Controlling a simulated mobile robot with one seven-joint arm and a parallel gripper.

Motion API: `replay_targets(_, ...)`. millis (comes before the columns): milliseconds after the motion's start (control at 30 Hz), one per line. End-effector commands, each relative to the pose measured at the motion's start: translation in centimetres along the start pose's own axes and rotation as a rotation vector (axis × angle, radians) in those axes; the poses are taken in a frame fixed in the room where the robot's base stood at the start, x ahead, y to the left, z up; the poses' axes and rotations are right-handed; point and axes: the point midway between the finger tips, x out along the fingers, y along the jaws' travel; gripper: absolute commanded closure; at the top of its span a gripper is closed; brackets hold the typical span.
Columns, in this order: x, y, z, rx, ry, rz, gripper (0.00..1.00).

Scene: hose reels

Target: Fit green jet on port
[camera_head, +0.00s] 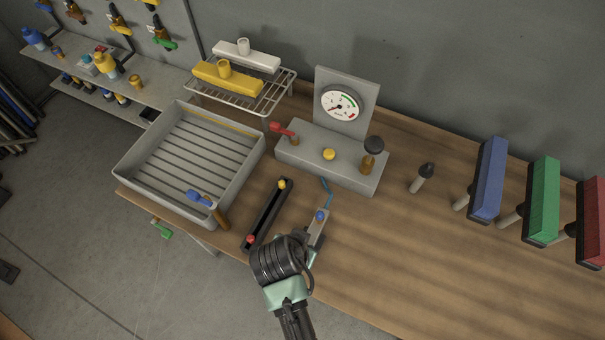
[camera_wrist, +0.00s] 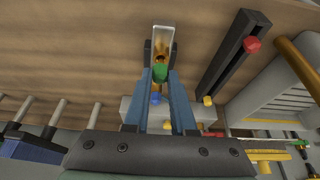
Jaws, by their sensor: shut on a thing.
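In the wrist view the green jet (camera_wrist: 160,72) sits between the fingertips of my gripper (camera_wrist: 161,80), which is shut on it. A brass-coloured part (camera_wrist: 160,56) shows beyond it, inside a pale frame. In the head view my gripper (camera_head: 308,245) is low over the bench's front edge, at a small grey block (camera_head: 317,228) with a blue button (camera_head: 320,215); the jet is hidden there. A grey fixture (camera_head: 312,158) with a gauge (camera_head: 342,104), red lever, yellow button and black knob stands behind. I cannot tell which part is the port.
A black rail (camera_head: 267,214) with red and yellow knobs lies left of my gripper. Blue (camera_head: 488,180), green (camera_head: 542,202) and red (camera_head: 592,225) blocks stand right. The bench front right is clear.

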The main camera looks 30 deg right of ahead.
Motion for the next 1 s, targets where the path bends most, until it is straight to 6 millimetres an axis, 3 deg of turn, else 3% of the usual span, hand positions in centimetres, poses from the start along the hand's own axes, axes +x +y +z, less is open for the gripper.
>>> replay_targets(667, 1.7, 0.0, 0.7, 0.000, 0.000, 0.000, 1.00)
replay_targets(700, 1.5, 0.0, 0.6, 0.000, 0.000, 0.000, 0.69)
replay_targets(800, 1.5, 0.0, 0.6, 0.000, 0.000, 0.000, 0.51)
replay_targets(867, 1.5, 0.0, 0.6, 0.000, 0.000, 0.000, 0.41)
replay_targets(1000, 1.5, 0.0, 0.6, 0.000, 0.000, 0.000, 0.41)
